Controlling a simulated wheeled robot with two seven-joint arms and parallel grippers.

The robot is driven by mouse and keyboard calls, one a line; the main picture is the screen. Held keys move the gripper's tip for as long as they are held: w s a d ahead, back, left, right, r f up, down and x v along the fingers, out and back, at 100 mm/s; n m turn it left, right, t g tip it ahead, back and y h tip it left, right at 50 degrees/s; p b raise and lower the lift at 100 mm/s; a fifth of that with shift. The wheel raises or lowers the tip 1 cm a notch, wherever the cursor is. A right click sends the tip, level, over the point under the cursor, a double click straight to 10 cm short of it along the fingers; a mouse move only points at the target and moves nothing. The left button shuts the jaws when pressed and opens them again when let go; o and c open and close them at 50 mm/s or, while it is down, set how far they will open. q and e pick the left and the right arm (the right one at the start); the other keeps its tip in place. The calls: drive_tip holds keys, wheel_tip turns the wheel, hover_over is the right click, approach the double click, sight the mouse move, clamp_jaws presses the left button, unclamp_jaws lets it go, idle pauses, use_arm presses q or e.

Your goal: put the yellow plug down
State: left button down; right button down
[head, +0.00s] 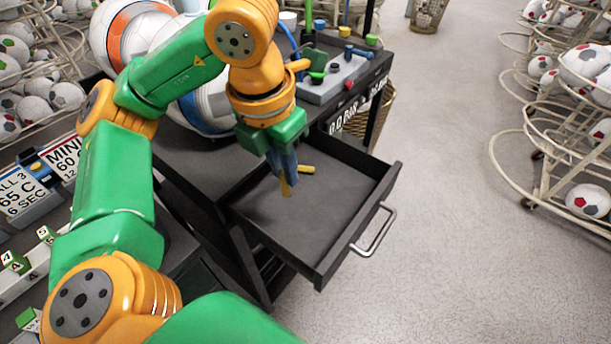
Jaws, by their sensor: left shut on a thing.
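My left gripper (286,178) points down over the open drawer (338,221) and is shut on the yellow plug (287,188). The plug's lower end shows below the dark fingertips; its upper part is hidden between them. Another short yellow piece (307,169) shows just right of the fingers, over or on the drawer floor. I cannot tell whether it belongs to the same plug or is separate, nor whether the held plug touches the drawer floor. My right gripper is not in view.
The drawer's metal handle (375,231) juts out at the right. A grey block with coloured caps (335,77) stands on the cart top behind. Large balls (131,31) stand behind my arm. The drawer floor's front part is clear.

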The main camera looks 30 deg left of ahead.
use_arm(q)
drive_tip(key=w+f, duration=0.2)
drive_tip(key=f, duration=0.1)
drive_tip(key=w+f+p, duration=0.1)
drive_tip(key=w+f, duration=0.2)
drive_tip(key=w+f+p, duration=0.1)
drive_tip(key=w+f, duration=0.1)
drive_tip(key=f, duration=0.1)
drive_tip(key=shift+w+a+f, duration=0.1)
drive_tip(key=shift+w+a, duration=0.05)
drive_tip(key=shift+a, duration=0.25)
drive_tip(key=shift+f, duration=0.45)
drive_tip(key=shift+f, duration=0.2)
drive_tip(key=c, duration=0.8)
unclamp_jaws()
drive_tip(key=shift+r, duration=0.1)
drive_tip(key=shift+c, duration=0.2)
